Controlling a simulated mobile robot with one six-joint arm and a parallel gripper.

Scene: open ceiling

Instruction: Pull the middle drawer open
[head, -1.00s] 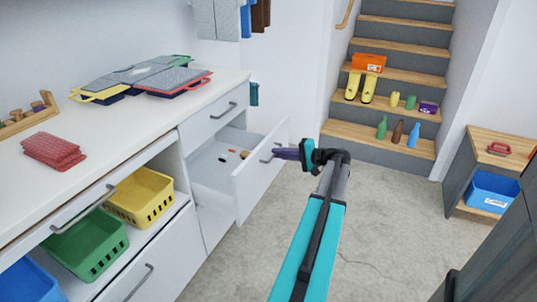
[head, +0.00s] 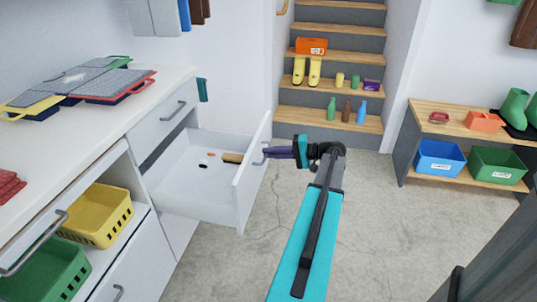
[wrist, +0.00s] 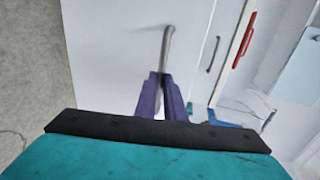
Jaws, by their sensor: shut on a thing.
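The middle drawer (head: 205,205) is white and stands well out from the cabinet in the head view, with a few small items and a brown wooden piece (head: 232,158) inside. My gripper (head: 268,152) is at the outer side of its front panel (head: 250,180), shut on the metal handle (head: 260,157). In the wrist view, the purple fingers (wrist: 163,92) close around the grey bar handle (wrist: 167,50) on the white front. The exact contact at the fingertips is small in the head view.
A closed drawer with a handle (head: 172,110) is above it. Yellow (head: 100,215) and green (head: 48,275) baskets sit in the cabinet at left. Concrete floor (head: 350,195) is free right of the drawer. A low bench (head: 450,112) and stairs (head: 335,60) lie beyond.

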